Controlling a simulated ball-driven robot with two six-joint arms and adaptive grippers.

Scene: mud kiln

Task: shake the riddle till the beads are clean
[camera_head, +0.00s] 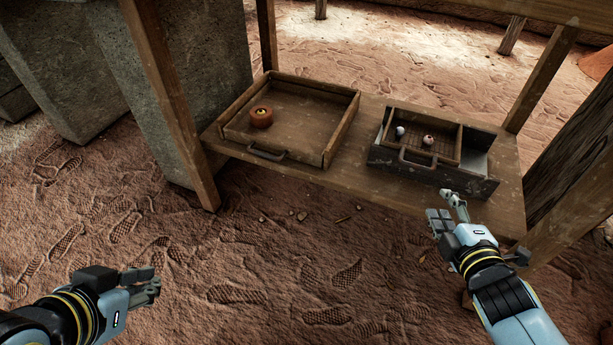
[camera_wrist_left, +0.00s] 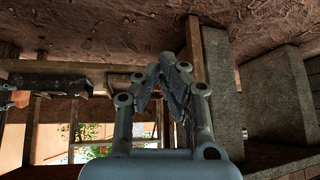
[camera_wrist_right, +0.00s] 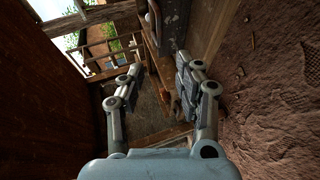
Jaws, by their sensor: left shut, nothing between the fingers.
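The riddle (camera_head: 441,131), a small wooden frame with a mesh bottom and a front handle, sits on a dark metal box (camera_head: 478,185) at the right of the wooden bench. A pale bead (camera_head: 400,131) and a pinkish bead (camera_head: 428,139) lie in it. I cannot tell how clean they are. My right gripper (camera_head: 446,210) is open and empty in front of the box, apart from the riddle's handle; its spread fingers show in the right wrist view (camera_wrist_right: 159,66). My left gripper (camera_head: 154,281) is shut and empty, low at the left, far from the bench.
A larger wooden tray (camera_head: 341,128) with a front handle stands on the bench's left, holding an orange-brown round piece (camera_head: 261,116). Wooden posts (camera_head: 172,105) flank the bench (camera_head: 350,178). Stone blocks (camera_head: 200,60) stand at left. Open sandy ground lies in front.

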